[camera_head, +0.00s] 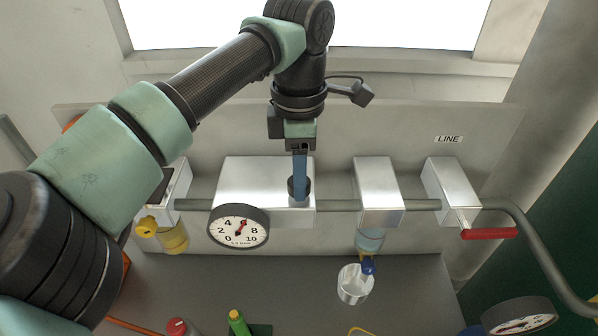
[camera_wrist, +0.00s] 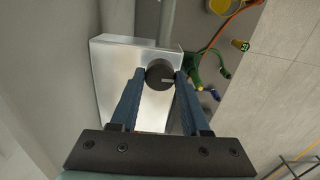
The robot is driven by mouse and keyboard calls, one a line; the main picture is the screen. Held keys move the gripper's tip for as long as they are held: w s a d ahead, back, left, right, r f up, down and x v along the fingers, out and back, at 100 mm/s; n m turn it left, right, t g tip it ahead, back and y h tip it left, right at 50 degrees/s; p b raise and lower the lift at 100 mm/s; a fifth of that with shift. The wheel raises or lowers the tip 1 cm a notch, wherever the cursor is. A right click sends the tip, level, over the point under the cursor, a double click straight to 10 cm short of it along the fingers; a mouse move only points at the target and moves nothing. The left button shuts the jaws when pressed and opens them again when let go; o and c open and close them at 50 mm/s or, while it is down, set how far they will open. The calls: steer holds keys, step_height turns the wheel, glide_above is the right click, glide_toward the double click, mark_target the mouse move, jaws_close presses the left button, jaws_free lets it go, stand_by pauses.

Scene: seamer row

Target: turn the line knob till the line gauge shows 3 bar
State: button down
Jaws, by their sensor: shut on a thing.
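In the wrist view, the fingers of my gripper (camera_wrist: 160,76) are shut on the sides of the knob (camera_wrist: 159,72), which has a pale pointer mark. A round white gauge (camera_head: 238,227) is at the lower left of the block. Its red needle points up and slightly right, near 6.
A red-handled valve (camera_head: 488,233) is on the pipe at the right. A green bottle-like part (camera_head: 238,321) stands below.

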steer(key=n, duration=0.4)
steer(key=shift+n, duration=0.3)
steer(key=n+b, duration=0.1)
steer(key=n, duration=0.8)
steer(key=shift+b, duration=0.3)
steer(key=shift+n, duration=1.8)
steer(key=shift+c, duration=1.9)
jaws_free()
step_height(320, 180, up, 13)
steer(key=b, duration=0.1)
steer(key=shift+b, duration=0.4)
